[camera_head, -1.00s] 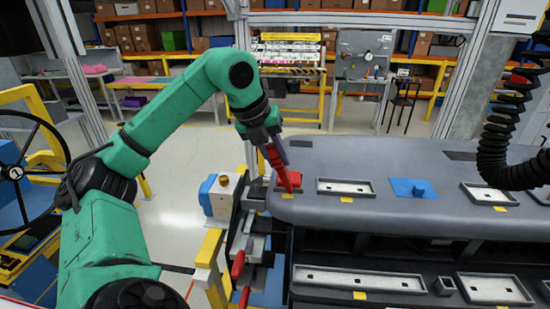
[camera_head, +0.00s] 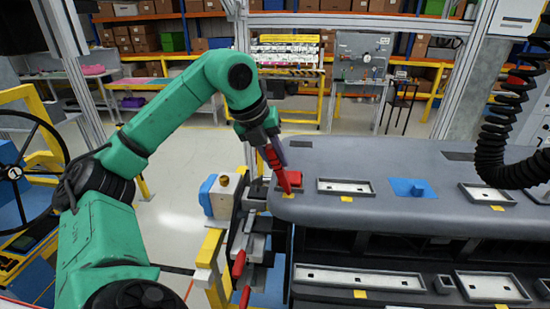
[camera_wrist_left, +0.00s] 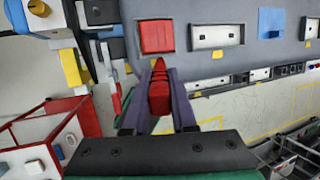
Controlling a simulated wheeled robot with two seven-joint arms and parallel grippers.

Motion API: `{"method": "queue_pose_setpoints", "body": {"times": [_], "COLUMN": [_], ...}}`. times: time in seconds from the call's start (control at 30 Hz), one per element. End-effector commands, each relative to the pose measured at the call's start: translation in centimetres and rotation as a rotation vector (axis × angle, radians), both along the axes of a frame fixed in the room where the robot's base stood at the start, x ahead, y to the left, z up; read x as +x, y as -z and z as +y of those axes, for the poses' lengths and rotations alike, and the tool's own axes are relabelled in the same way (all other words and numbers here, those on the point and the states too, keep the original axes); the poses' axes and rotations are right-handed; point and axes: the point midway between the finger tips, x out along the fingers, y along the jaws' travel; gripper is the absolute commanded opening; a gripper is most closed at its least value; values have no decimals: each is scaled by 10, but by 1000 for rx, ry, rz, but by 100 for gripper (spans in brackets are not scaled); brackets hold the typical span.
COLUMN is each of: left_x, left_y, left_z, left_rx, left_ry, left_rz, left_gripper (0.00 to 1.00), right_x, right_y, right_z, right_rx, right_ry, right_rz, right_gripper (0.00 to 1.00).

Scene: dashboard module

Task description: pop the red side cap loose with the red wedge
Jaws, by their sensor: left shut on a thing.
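My left gripper (camera_head: 272,143), with purple fingers, is shut on the red wedge (camera_head: 279,166) and holds it tip down over the near left corner of the dashboard. The wedge also shows between the fingers in the left wrist view (camera_wrist_left: 159,92). The red side cap (camera_wrist_left: 157,36) sits in its recess in the grey dashboard. In the head view the cap (camera_head: 294,178) is partly hidden by the wedge. The wedge tip is at the cap's near edge; whether it touches the cap cannot be told. My right gripper is not in view.
The grey dashboard (camera_head: 385,160) carries a white framed panel (camera_head: 345,186) and a blue piece (camera_head: 411,188) right of the cap. A clamp-like fixture with red handles (camera_head: 239,264) stands at its left end. A black coiled hose (camera_head: 495,145) hangs at the right.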

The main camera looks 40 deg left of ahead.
Motion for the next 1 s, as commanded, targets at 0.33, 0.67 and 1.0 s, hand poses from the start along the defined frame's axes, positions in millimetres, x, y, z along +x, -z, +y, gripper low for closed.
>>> {"method": "queue_pose_setpoints", "body": {"times": [0.33, 0.67, 1.0], "left_x": [0, 0, 0], "left_y": [-3, -37, -68], "left_z": [0, 0, -1], "left_rx": [0, 1, -2], "left_ry": [0, 0, 2], "left_rz": [5, 4, 0], "left_gripper": [0, 0, 0], "right_x": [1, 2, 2], "right_y": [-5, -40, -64], "right_z": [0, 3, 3], "right_rx": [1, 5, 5], "right_ry": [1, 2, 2], "right_rz": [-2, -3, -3], "right_gripper": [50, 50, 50]}}
